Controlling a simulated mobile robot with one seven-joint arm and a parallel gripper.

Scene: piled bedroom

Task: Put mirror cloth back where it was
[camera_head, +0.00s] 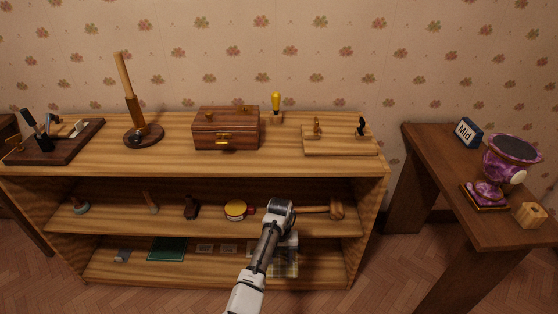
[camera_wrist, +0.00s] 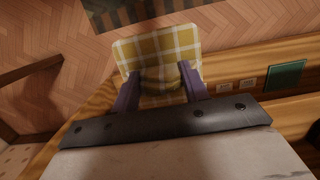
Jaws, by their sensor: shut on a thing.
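The mirror cloth, a yellow and white plaid cloth (camera_wrist: 157,47), is between the two purple fingers of my gripper (camera_wrist: 160,82) in the wrist view. It bunches where the fingers pinch it, and its far part spreads flat beyond them. In the head view the cloth (camera_head: 286,265) shows at the right part of the bottom shelf (camera_head: 325,276), partly hidden behind my arm. My gripper's fingers are hidden there. I cannot tell whether the cloth touches the shelf.
The bottom shelf also holds a green sheet (camera_head: 167,250) and several small flat cards (camera_head: 204,248). Above is the middle shelf (camera_head: 110,222) with a round yellow-topped tin (camera_head: 235,210) and a wooden mallet (camera_head: 336,208). A side table (camera_head: 440,165) stands at right.

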